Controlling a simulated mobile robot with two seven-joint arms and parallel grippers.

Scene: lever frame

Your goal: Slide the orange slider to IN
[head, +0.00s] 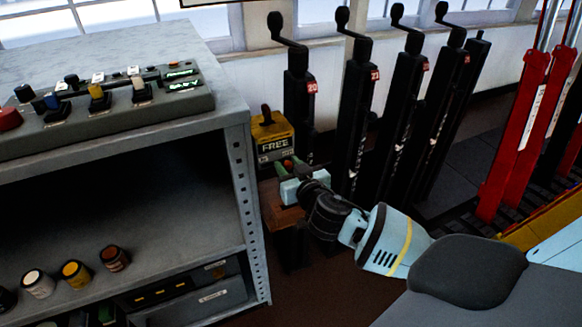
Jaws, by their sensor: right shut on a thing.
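My right gripper (285,168) reaches in from the right, beside the shelf's right post. It is shut on the orange slider (288,164), of which only a small red-orange bit shows at the fingertips. The rest of the slider is hidden by the gripper. A brown-orange block (283,215) stands just below the gripper. No IN label can be read from here. My left gripper is not in view.
A yellow box marked FREE (274,148) stands just behind my right gripper. Several black posts with cranks (299,100) stand behind it. A grey shelf (235,105) at left bears a control panel (110,118). Red levers (515,130) stand at right.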

